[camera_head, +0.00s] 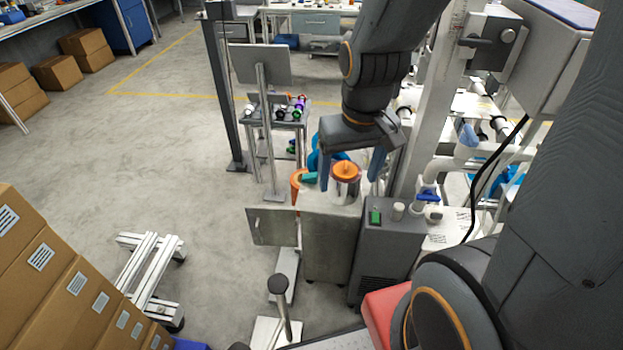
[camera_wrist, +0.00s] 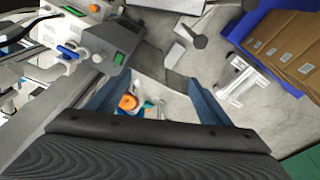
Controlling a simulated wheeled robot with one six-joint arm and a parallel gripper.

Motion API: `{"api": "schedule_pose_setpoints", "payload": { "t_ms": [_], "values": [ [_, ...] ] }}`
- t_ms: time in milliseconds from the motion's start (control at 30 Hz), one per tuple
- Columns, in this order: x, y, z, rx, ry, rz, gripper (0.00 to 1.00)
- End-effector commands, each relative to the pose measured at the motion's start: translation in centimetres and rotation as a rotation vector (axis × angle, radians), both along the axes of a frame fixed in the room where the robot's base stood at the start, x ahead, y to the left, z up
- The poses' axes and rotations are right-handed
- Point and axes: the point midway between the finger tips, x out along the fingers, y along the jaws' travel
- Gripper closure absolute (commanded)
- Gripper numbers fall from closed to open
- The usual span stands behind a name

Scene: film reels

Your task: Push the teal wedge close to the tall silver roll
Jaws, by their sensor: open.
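My gripper (camera_head: 349,182) is open, its two blue fingers pointing down above the top of a metal cabinet. A silver roll with an orange top (camera_head: 345,190) shows between the fingers in the head view; I cannot tell whether they touch it. The teal wedge (camera_head: 309,177) is a small block to the left of the roll, just left of the left finger. The gap between wedge and roll is partly covered by that finger. In the wrist view my gripper (camera_wrist: 158,80) frames a small orange disc (camera_wrist: 128,102) near its left finger; smaller pieces beside it are unclear.
An orange item (camera_head: 297,184) lies left of the wedge and a blue roll (camera_head: 313,157) stands behind. A grey machine (camera_head: 388,246) adjoins the cabinet (camera_head: 328,240) on the right. A metal stand (camera_head: 262,66) rises behind.

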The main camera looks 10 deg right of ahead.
Motion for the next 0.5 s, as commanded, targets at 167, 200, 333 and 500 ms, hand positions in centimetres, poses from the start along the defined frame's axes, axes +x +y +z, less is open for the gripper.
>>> {"api": "schedule_pose_setpoints", "payload": {
  "t_ms": [167, 200, 333, 500],
  "values": [
    [3.6, 0.1, -1.6, 0.003, 0.018, 0.038, 0.58],
    [4.7, 0.1, -2.1, 0.004, 0.021, 0.064, 0.65],
    [10.2, 0.4, -4.4, 0.016, 0.026, 0.193, 0.87],
    [18.4, 1.0, -8.4, 0.04, 0.018, 0.403, 1.0]
  ]
}}
